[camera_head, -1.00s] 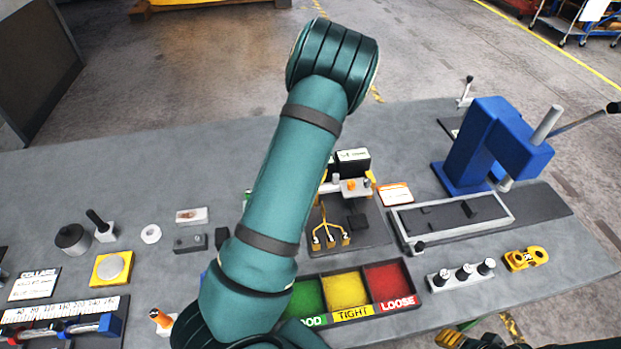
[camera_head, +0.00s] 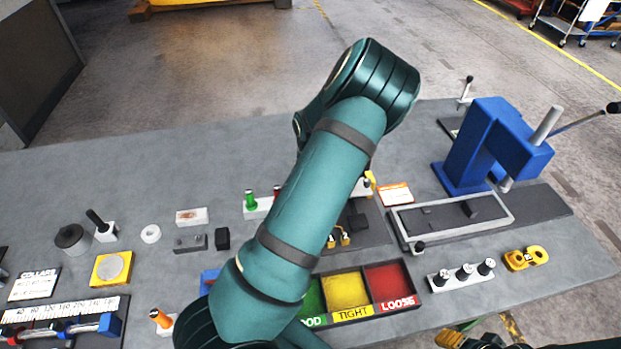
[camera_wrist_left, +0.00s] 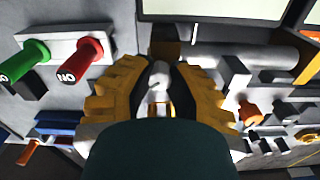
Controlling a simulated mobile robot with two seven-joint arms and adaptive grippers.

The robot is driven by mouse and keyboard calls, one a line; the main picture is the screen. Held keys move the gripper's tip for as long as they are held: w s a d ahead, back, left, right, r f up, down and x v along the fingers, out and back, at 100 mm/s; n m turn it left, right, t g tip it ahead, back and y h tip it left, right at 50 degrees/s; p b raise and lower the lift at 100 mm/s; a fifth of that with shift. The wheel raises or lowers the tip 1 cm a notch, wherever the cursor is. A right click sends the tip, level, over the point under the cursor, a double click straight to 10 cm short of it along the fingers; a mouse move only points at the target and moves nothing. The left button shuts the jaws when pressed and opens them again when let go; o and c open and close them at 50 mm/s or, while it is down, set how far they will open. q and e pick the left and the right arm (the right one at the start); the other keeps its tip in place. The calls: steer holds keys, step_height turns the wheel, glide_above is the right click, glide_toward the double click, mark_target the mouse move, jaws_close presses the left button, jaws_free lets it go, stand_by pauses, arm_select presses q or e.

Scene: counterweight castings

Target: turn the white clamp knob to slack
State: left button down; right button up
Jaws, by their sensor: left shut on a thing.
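In the left wrist view, the two ribbed yellow fingers of my left gripper (camera_wrist_left: 160,95) stand on either side of a pale knob (camera_wrist_left: 159,76), which looks like the white clamp knob. The gripper is shut on it. An orange knob (camera_wrist_left: 249,112) sits to the right of the fingers, apart from them. In the head view my left arm hides the gripper and the white knob. A yellow fingertip of my right gripper (camera_head: 452,338) shows at the bottom edge; its opening cannot be seen.
Green (camera_wrist_left: 32,55) and red (camera_wrist_left: 84,60) handles stand close left of my left gripper. A pale display panel (camera_wrist_left: 215,10) is just beyond it. On the table are a three-part sorting tray (camera_head: 348,312) and a blue press (camera_head: 470,150) at right.

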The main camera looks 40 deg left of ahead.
arm_select(q)
steer(key=n, duration=0.5)
steer(key=shift+n, duration=0.3)
steer(key=n, duration=0.4)
steer(key=shift+n, duration=0.4)
steer(key=c, duration=0.8)
jaws_free()
steer(key=shift+c, duration=0.2)
step_height(320, 180, up, 12)
